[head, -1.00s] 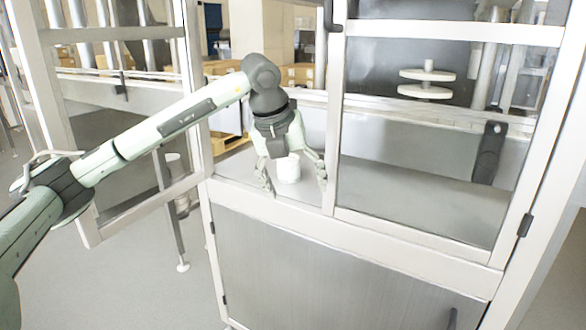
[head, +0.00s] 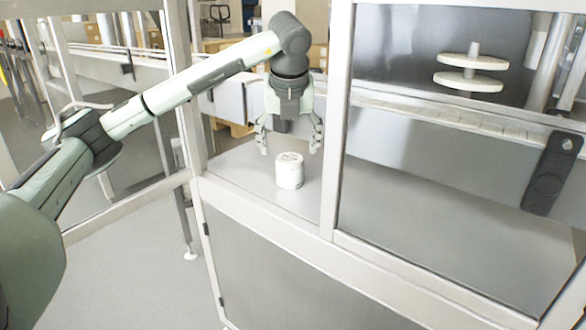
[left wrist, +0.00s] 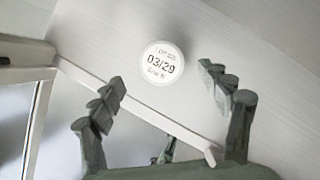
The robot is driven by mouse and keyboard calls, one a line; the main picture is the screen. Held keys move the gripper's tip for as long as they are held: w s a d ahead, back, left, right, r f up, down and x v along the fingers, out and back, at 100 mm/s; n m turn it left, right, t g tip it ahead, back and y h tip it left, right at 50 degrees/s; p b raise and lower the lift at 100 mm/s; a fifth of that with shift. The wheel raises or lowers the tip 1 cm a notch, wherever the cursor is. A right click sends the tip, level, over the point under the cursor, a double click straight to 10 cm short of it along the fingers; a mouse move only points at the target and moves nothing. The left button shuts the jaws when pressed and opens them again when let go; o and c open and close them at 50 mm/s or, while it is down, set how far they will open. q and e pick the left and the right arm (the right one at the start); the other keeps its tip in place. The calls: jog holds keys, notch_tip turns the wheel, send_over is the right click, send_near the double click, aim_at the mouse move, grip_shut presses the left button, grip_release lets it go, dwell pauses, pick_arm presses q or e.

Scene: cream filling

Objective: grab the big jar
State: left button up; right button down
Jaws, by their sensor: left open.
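A white jar (head: 289,171) with a lid stands upright on the metal surface inside the machine frame. In the left wrist view its round lid (left wrist: 163,63) shows from above, with "03/29" printed on it. My left gripper (head: 289,147) is open and points down, above and behind the jar, with nothing between its fingers. In the left wrist view the fingers (left wrist: 165,85) are spread wide, and the lid lies a little beyond the line between the tips. My right gripper is not in view.
A white frame post (head: 337,110) stands just right of the jar, with a clear panel beyond it. A frame rail (head: 270,222) runs along the surface's front edge. Cardboard boxes (head: 318,55) are in the background. The metal surface around the jar is clear.

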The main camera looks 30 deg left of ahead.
aim_at(290, 158)
pick_arm(q)
jog(key=x, duration=0.5)
jog(key=shift+w+f, duration=0.1)
jog(key=shift+w, duration=0.15)
jog(key=shift+c, duration=0.2)
jog(key=c, duration=1.3)
